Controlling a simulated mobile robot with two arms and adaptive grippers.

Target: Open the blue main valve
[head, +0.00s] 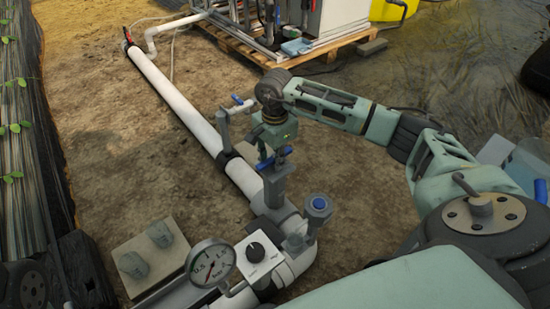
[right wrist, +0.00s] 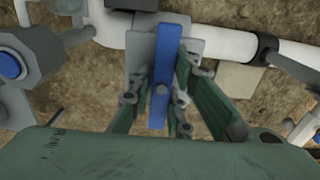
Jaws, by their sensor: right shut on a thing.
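The blue main valve's lever (right wrist: 163,65) stands between the fingers of my right gripper (right wrist: 160,92) in the right wrist view. The lever lies crosswise to the white pipe (right wrist: 225,42) there. In the head view my right gripper (head: 275,143) points down over the grey valve body (head: 275,188), and the blue lever (head: 265,163) sticks out on both sides of it. The right gripper is shut on the lever. The contact at the fingertips is partly hidden. I do not see my left gripper.
A smaller branch valve (head: 238,102) rises beside my right gripper. A blue-capped fitting (head: 319,205), a pressure gauge (head: 212,263) and a grey box with a black knob (head: 258,255) stand nearer. A skid on a pallet (head: 270,58) is at the back. Bare soil lies right of the pipe.

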